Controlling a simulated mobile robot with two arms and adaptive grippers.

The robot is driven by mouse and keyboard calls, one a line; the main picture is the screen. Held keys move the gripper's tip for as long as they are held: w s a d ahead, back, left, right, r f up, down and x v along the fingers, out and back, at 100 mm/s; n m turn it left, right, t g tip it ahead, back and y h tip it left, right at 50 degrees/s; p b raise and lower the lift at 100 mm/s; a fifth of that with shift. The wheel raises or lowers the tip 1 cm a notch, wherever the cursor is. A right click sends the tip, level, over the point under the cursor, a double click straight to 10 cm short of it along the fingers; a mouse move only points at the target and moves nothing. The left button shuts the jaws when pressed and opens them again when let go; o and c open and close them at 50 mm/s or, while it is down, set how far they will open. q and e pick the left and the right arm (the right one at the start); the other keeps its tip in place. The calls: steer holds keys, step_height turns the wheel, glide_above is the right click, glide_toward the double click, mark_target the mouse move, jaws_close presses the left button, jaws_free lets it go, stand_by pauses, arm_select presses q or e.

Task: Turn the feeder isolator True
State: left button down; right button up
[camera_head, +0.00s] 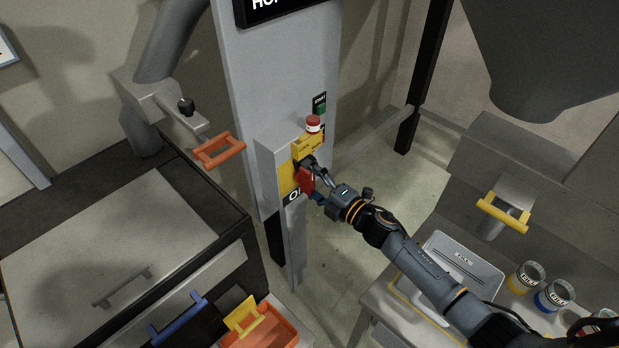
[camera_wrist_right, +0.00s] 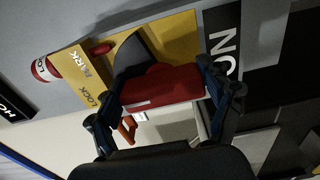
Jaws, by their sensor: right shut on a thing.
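The feeder isolator is a red handle (camera_head: 305,180) on a yellow plate (camera_head: 287,178), fixed to a grey box on the post. In the right wrist view the red handle (camera_wrist_right: 165,88) lies across the space between the fingers, with a dark part behind it on the yellow plate (camera_wrist_right: 175,45). My right gripper (camera_head: 311,181) is shut on the red handle, with one finger at each end of it in the wrist view (camera_wrist_right: 160,105). A black label with white letters (camera_wrist_right: 223,45) sits beside the plate; the fingers partly cover the handle in the head view. My left gripper is not in view.
An orange handle (camera_head: 220,149) stands out left of the post. A cabinet (camera_head: 110,235) is at left; a bench with cans (camera_head: 526,277) is at right.

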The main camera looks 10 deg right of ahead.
steer(key=o, duration=1.1)
steer(key=shift+s+d, duration=0.1)
steer(key=v, duration=1.2)
steer(key=shift+f, duration=0.1)
